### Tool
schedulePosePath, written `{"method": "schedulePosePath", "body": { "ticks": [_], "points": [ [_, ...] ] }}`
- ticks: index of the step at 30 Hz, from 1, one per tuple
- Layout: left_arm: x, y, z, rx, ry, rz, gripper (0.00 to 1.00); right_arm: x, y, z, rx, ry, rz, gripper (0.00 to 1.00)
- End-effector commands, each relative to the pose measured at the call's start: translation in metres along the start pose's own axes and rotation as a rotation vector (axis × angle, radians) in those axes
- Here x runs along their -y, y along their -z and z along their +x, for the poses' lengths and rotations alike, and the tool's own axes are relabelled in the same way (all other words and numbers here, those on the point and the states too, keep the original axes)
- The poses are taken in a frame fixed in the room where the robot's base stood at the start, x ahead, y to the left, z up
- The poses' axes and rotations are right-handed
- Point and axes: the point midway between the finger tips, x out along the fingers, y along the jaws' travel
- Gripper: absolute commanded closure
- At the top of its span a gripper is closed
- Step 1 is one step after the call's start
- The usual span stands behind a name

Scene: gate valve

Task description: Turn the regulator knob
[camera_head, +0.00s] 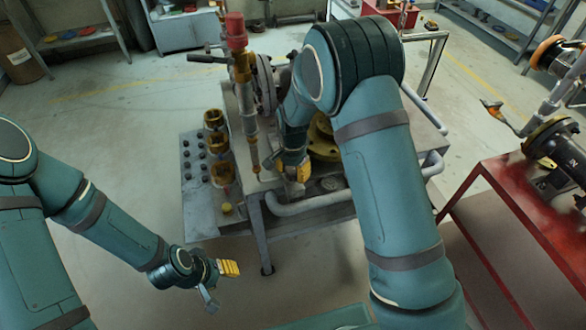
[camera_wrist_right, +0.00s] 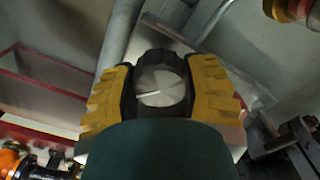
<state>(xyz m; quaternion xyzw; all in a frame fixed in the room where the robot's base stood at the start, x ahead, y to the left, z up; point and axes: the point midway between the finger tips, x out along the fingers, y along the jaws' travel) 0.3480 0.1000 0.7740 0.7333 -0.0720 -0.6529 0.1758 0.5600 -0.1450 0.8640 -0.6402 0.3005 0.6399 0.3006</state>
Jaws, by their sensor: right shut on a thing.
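The regulator knob (camera_wrist_right: 161,86) shows in the right wrist view as a round piece with a dark rim and a pale face marked by a thin line. The yellow-padded fingers of my right gripper (camera_wrist_right: 163,92) lie along its left and right sides, shut on it. In the head view my right gripper (camera_head: 297,174) is at the front of the grey valve bench (camera_head: 337,207), pointing down, and the knob is mostly hidden by it. My left gripper (camera_head: 219,283) hangs over the floor in front of the bench, its fingers apart and empty.
Left of my right gripper stand a vertical pipe with a red top (camera_head: 237,35) and a panel of dark buttons (camera_head: 192,160) with yellow fittings. A grey pipe (camera_head: 305,204) runs along the bench front. A red table (camera_head: 510,205) stands at the right. The floor at the left is clear.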

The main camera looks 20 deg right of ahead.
Motion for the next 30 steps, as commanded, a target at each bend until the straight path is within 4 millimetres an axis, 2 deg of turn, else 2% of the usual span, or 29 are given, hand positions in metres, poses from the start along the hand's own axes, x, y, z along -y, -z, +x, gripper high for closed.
{"method": "schedulePosePath", "body": {
  "ticks": [17,18,20,30],
  "points": [
    [-0.0004,0.0009,-0.0012,-0.002,0.0,-0.001,0.53,-0.0001,-0.0008,0.0007,0.001,-0.001,0.03,0.88],
    [-0.0004,0.0009,-0.0012,-0.002,0.0,-0.001,0.53,-0.0001,-0.0008,0.0007,0.002,-0.001,0.029,0.4],
    [-0.0005,0.0008,-0.0012,-0.002,0.0,-0.001,0.53,-0.0001,-0.0008,0.0007,0.001,-0.001,0.029,0.19],
    [-0.0005,0.0009,-0.0013,-0.002,0.0,0.0,0.53,0.0002,-0.0002,-0.0011,0.0,0.0,0.029,0.18]
  ]
}}
